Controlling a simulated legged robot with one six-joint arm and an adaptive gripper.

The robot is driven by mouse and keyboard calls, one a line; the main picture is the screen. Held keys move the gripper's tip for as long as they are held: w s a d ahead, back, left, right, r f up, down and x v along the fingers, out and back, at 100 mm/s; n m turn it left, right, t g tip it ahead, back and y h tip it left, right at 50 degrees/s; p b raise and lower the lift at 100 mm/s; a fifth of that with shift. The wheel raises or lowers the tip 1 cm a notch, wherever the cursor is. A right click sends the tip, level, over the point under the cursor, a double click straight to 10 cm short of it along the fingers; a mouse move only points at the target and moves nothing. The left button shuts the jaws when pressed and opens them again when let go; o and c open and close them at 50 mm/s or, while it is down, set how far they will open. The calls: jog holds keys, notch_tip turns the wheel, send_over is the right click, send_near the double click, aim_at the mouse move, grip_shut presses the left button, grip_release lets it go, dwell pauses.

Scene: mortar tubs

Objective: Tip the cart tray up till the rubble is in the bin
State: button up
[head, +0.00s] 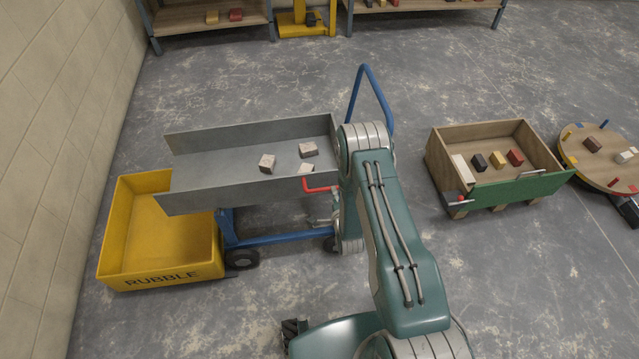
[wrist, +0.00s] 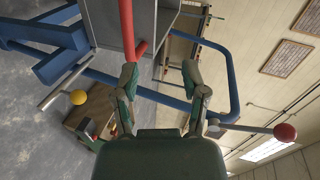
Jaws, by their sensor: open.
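The grey cart tray (head: 250,132) lies roughly level on its blue cart (head: 275,239), its open left end by the yellow bin's right side. Three pale rubble pieces, one of them a block (head: 267,164), sit in the tray towards its right half. The yellow bin (head: 160,274), marked RUBBLE, shows no rubble inside. A red handle (head: 320,188) sticks out at the tray's near right side; it also shows in the wrist view (wrist: 127,25). My gripper (wrist: 160,75) is open and empty, with the red handle just beyond its left finger. In the head view my arm mostly hides it.
A blue push bar (head: 368,85) rises at the cart's right end. A wooden crate (head: 470,138) with coloured blocks stands to the right, beside a round table (head: 600,172). Shelves (head: 205,18) line the back. Floor behind the cart is clear; a wall bounds the left.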

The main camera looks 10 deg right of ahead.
jog(key=m, duration=0.1)
send_near(327, 188)
jog(key=shift+t, duration=0.4)
jog(key=x, duration=0.3)
jog(key=f+x, duration=0.1)
jog(key=x, duration=0.6)
jog(key=shift+f, duration=0.3)
grip_shut()
